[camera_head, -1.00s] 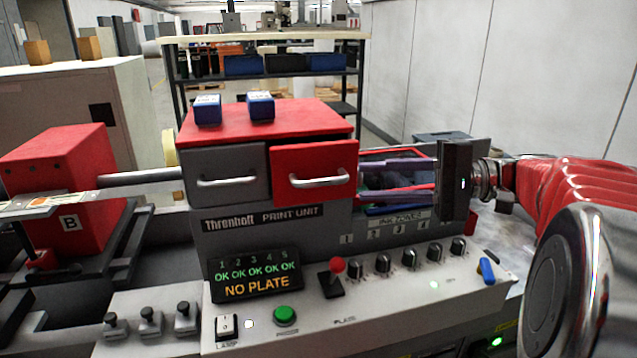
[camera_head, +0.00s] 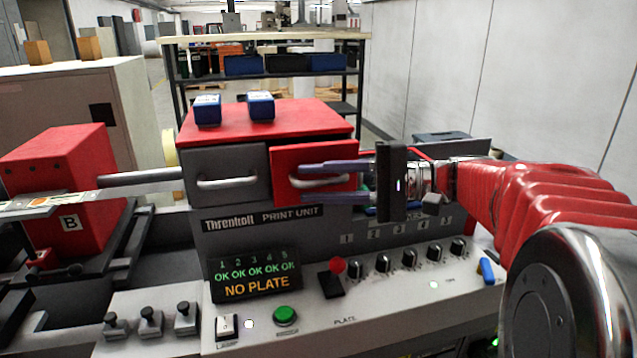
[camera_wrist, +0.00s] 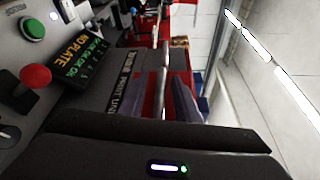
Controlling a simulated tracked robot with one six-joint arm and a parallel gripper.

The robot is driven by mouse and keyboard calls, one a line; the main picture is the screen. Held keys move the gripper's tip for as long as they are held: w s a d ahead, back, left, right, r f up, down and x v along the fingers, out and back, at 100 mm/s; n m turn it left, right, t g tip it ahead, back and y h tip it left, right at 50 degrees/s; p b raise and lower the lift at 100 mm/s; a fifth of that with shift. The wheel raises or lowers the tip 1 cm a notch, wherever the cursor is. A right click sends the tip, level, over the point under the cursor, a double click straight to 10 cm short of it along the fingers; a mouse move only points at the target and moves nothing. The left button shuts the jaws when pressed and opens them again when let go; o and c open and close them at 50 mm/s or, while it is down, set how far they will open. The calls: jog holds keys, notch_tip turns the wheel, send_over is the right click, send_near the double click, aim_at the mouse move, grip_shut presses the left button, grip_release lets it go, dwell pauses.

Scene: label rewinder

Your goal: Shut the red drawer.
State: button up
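The red drawer (camera_head: 312,153) is at the right of the print unit's front, beside a grey drawer (camera_head: 226,162). Its red front seems to stand a little forward of the grey one; how far is hard to tell. It has a silver bar handle (camera_head: 312,184). My gripper (camera_head: 303,182) reaches in from the right, its purple-grey fingers apart and empty. In the head view one finger lies above the handle and one below, both overlapping the drawer front. Whether they touch it I cannot tell. The wrist view shows the fingers (camera_wrist: 192,102) close to red surfaces.
Two blue boxes (camera_head: 208,109) (camera_head: 261,105) stand on the unit's red top. Below the drawers are a NO PLATE display (camera_head: 256,275), a red-knobbed lever (camera_head: 337,267), a green button (camera_head: 285,315) and several black knobs (camera_head: 383,262). A red block marked B (camera_head: 65,185) is at left.

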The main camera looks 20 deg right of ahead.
jog(key=shift+c, duration=0.5)
grip_shut()
jog(key=shift+f, duration=0.1)
